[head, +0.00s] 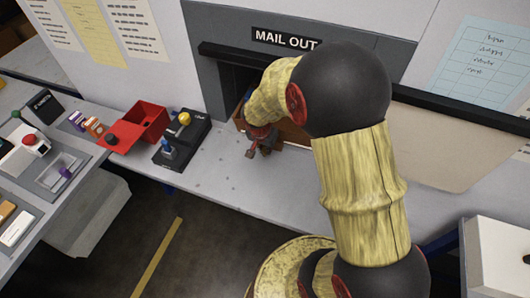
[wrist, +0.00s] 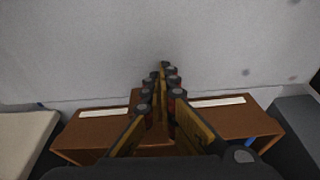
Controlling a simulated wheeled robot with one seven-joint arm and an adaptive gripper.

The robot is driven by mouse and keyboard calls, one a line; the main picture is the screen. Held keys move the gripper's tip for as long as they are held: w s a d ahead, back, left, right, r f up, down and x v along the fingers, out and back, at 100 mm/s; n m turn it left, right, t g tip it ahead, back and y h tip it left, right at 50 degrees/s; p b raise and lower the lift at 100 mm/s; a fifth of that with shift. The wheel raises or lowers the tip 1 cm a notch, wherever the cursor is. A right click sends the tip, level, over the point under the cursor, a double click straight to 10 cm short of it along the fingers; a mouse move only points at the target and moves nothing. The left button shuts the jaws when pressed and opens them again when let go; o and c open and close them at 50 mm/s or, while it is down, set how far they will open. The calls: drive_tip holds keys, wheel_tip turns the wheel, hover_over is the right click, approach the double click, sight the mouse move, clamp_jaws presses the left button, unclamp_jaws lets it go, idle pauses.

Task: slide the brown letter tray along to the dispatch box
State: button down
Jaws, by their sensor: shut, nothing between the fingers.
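The brown letter tray (head: 292,131) stands on the grey counter at the MAIL OUT opening, partly hidden behind my arm. In the wrist view the brown tray (wrist: 240,112) spans the lower middle, with a pale strip on each side. My gripper (head: 256,152) is low over the counter at the tray's near side. In the wrist view its fingers (wrist: 163,76) are shut and empty, pointing past the tray's edge over the bare counter. Whether they touch the tray, I cannot tell. I cannot identify the dispatch box with certainty.
A dark MAIL OUT opening (head: 231,86) is in the wall behind. Left on the counter are a black lever panel (head: 181,140) and an open red box (head: 150,119). A sliding panel (head: 440,140) hangs at right. The counter's front strip is clear.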

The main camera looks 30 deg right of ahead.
drive_tip(key=w+d, duration=0.1)
drive_tip(key=d, duration=0.1)
drive_tip(key=w+d, duration=0.3)
drive_tip(key=d, duration=0.1)
drive_tip(key=shift+w+d, duration=0.2)
drive_tip(key=shift+w, duration=0.05)
drive_tip(key=shift+s+a, duration=0.1)
